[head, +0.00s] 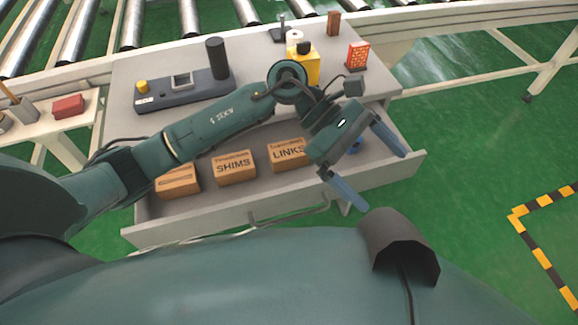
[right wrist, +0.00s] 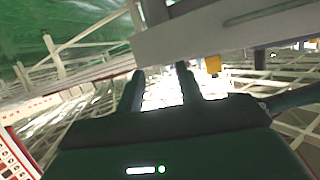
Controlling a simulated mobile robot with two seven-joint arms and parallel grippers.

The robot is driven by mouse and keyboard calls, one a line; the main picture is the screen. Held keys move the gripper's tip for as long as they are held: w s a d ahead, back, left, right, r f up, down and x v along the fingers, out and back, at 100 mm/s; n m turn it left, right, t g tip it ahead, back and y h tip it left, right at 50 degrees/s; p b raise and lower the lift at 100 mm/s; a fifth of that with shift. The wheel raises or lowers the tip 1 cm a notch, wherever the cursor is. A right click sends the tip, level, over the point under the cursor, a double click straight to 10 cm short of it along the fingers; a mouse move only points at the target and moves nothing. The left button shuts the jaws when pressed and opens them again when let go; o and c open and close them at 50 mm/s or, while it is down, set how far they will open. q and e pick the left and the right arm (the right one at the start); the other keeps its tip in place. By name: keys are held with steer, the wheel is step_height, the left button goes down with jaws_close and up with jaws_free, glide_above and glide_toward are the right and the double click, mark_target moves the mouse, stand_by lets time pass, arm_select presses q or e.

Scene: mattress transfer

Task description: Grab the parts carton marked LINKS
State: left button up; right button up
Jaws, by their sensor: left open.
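The LINKS carton (head: 287,153) is a small brown box lying in the open drawer (head: 230,226), its right side close to my left gripper in the picture. The SHIMS carton (head: 234,168) lies to its left, and another brown carton (head: 178,182) is further left, its marking partly hidden by my left arm. My left gripper (head: 385,181) is open and empty, to the right of the LINKS carton, over the drawer's right end. My right gripper shows only in the right wrist view (right wrist: 160,70), with its fingers apart and nothing between them.
On the worktop above the drawer stand a control box (head: 182,90), a yellow bottle (head: 306,66) and an orange-red box (head: 356,56). A roller conveyor (head: 160,25) runs behind. Green floor is open at right.

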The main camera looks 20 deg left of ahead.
arm_select(q)
steer(key=w+a+f+m+t+y+b, duration=0.2)
steer(key=w+a+f+m+y, duration=0.25)
steer(key=w+a+y, duration=0.35)
steer(key=m+t+y+b, duration=0.2)
steer(key=y, duration=0.2)
glide_above(288, 149)
steer(key=shift+n, duration=0.25)
step_height(288, 149, down, 5)
steer(key=shift+d+f, duration=0.1)
steer(key=shift+f, duration=0.05)
steer(key=shift+f+b, duration=0.4)
steer(key=shift+f, duration=2.8)
steer(key=shift+r, duration=0.1)
steer(key=c, duration=1.1)
